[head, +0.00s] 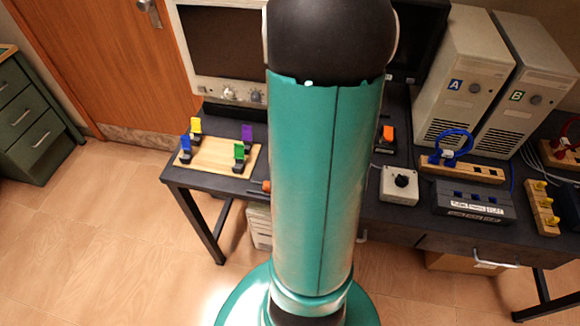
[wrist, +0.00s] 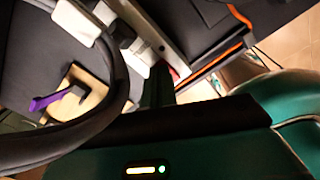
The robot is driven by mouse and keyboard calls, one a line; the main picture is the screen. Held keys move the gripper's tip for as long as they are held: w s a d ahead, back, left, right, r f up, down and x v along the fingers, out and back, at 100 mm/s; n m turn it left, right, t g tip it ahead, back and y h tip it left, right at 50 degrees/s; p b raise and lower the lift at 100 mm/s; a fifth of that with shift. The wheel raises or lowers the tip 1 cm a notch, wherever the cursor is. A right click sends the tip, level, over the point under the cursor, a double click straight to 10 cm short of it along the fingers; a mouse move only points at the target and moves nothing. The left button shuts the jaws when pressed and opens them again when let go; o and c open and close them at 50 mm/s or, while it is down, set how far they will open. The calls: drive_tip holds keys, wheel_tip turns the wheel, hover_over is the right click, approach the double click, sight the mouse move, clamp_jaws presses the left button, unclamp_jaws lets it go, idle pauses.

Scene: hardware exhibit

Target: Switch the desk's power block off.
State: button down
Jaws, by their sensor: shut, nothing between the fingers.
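In the wrist view a pale grey strip (wrist: 150,27) with white plugs (wrist: 126,36) along its side lies by the desk's edge; it looks like the power block. A small reddish part (wrist: 173,74) shows at its near end, probably its switch; whether it is on or off cannot be told. My gripper (wrist: 159,72) seems to be the dark narrow shape beside that end, shut and empty. Whether it touches the switch is unclear. In the head view my arm hides the gripper and this part of the desk.
An orange cable (wrist: 215,61) runs along the desk's edge. A thick black loop crosses the wrist view before a purple lever (wrist: 45,102). The desk also holds a board of coloured switches (head: 211,157), a knob box (head: 399,187) and computer towers (head: 470,75). Floor at left is clear.

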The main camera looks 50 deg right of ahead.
wheel_tip(320, 180, up, 7)
idle(0.8)
drive_tip(key=shift+w, duration=0.1)
idle(0.4)
drive_tip(key=w+a+r+m+t+h, duration=0.1)
drive_tip(key=w+a+r+m, duration=0.3)
drive_tip(key=a, duration=0.4)
drive_tip(key=w+a+r+m+t, duration=0.1)
drive_tip(key=w+a+r+m, duration=0.1)
drive_tip(key=a+r+m, duration=0.35)
drive_tip(key=s+a+r+m+t, duration=0.1)
drive_tip(key=s+a+r+m, duration=0.1)
drive_tip(key=a, duration=0.6)
drive_tip(key=s+a+r+m+t+y, duration=0.1)
drive_tip(key=a+r+m, duration=0.3)
drive_tip(key=a, duration=0.5)
drive_tip(key=shift+s+m+t, duration=0.55)
drive_tip(key=shift+t, duration=0.25)
drive_tip(key=shift+d, duration=0.25)
